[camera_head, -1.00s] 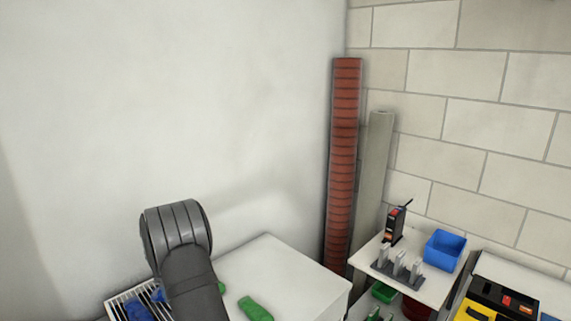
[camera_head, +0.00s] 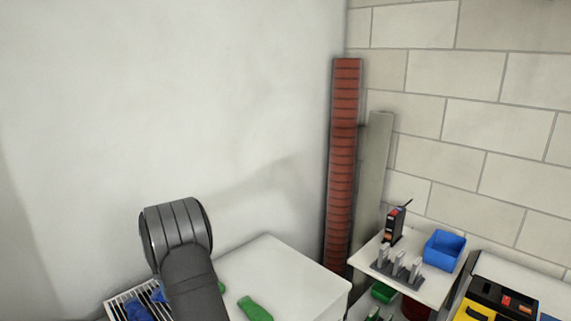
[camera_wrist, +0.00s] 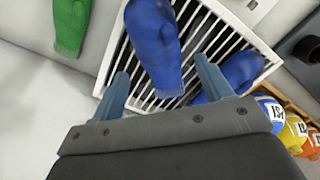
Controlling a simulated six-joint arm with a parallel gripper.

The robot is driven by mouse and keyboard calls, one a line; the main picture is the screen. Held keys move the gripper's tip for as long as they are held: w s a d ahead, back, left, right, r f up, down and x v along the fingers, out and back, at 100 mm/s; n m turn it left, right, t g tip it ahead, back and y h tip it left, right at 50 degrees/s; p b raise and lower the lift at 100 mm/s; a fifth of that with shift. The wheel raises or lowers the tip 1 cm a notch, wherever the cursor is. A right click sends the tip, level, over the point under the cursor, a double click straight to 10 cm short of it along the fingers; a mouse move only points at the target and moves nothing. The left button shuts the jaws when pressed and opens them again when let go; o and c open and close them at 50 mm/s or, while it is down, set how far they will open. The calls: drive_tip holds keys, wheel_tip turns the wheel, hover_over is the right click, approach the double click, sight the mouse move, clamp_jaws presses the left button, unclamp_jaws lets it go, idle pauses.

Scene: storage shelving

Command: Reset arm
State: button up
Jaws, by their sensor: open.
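My gripper (camera_wrist: 163,88) is open in the wrist view, its two fingers apart with nothing held between them. In the head view my dark arm stands at the lower left and hides the gripper.
A green object (camera_head: 255,309) lies on the white surface (camera_head: 290,275); one also shows in the wrist view (camera_wrist: 70,25). A shelf (camera_head: 430,290) with a blue bin (camera_head: 444,250) stands right. A red column (camera_head: 342,165) rises behind.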

wheel_tip(320, 180, up, 8)
wheel_tip(320, 180, down, 12)
drive_tip(key=shift+f, duration=0.25)
drive_tip(key=r, duration=0.5)
drive_tip(key=shift+d, duration=0.35)
drive_tip(key=d+r, duration=0.7)
drive_tip(key=d, duration=0.5)
drive_tip(key=w+d+f+m, duration=0.1)
drive_tip(key=d+f+m, duration=0.2)
drive_tip(key=d, duration=0.7)
drive_tip(key=w+d+f+m, duration=0.2)
drive_tip(key=d+f, duration=0.1)
drive_tip(key=d, duration=0.7)
drive_tip(key=w+d+f+m, duration=0.1)
drive_tip(key=d+f+m, duration=0.2)
drive_tip(key=d, duration=0.7)
drive_tip(key=w+a+f, duration=0.3)
drive_tip(key=a+f, duration=0.1)
drive_tip(key=a, duration=0.2)
drive_tip(key=shift+w, duration=0.15)
